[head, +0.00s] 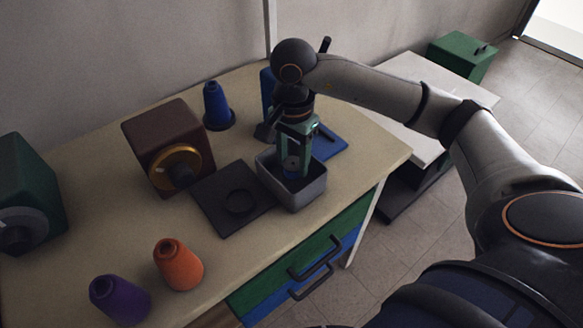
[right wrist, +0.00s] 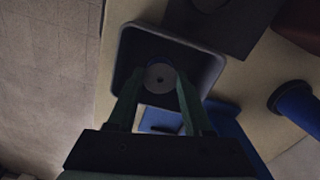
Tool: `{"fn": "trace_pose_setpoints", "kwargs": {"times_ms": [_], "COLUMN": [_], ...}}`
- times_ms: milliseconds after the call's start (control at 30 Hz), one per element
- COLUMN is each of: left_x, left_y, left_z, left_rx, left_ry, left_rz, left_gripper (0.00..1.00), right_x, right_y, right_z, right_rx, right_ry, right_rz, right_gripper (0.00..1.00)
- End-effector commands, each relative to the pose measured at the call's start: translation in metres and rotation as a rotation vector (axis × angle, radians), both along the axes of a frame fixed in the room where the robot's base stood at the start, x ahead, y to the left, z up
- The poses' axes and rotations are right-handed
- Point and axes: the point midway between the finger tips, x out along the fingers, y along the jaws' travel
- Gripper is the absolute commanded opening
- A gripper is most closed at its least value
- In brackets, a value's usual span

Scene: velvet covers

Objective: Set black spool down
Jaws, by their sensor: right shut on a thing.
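My right gripper (head: 293,165) reaches down from above into a small grey bin (head: 305,196). It is shut on a dark grey, round-topped thing with a small hole, likely the black spool (right wrist: 160,77), seen end-on between the fingers in the right wrist view. The fingers hide much of it. Something blue shows just beside or under it in the bin. I cannot tell whether the spool touches the bin floor. The bin also shows in the right wrist view (right wrist: 216,66). My left gripper is not in view.
A black square plate (head: 212,203) with a round ring lies left of the bin. A blue plate (head: 331,143) lies behind it. A blue spool (head: 215,104), a brown box (head: 160,128), an orange spool (head: 179,266) and a purple spool (head: 119,299) stand on the table.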

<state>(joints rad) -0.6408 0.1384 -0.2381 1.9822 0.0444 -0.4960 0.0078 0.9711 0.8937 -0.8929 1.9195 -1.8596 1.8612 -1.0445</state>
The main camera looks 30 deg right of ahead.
Motion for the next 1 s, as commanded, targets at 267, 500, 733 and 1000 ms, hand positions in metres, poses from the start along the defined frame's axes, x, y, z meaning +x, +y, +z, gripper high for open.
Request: {"fn": "trace_pose_setpoints", "kwargs": {"times_ms": [267,500,733,1000], "left_x": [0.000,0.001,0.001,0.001], "left_y": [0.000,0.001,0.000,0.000], "left_z": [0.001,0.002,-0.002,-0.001], "left_rx": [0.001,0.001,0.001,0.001], "left_ry": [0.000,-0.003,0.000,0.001], "left_rz": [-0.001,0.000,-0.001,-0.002], "left_gripper": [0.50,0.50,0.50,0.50], "right_x": [0.006,0.007,0.007,0.007], "right_y": [-0.001,-0.001,-0.001,-0.001], "right_z": [-0.033,-0.040,-0.043,-0.043], "right_rx": [-0.001,-0.001,0.000,0.000], "right_ry": [0.005,-0.001,0.000,0.000], "right_rz": [0.000,0.000,0.000,0.000], "right_gripper": [0.00,0.00,0.54,0.80]}}
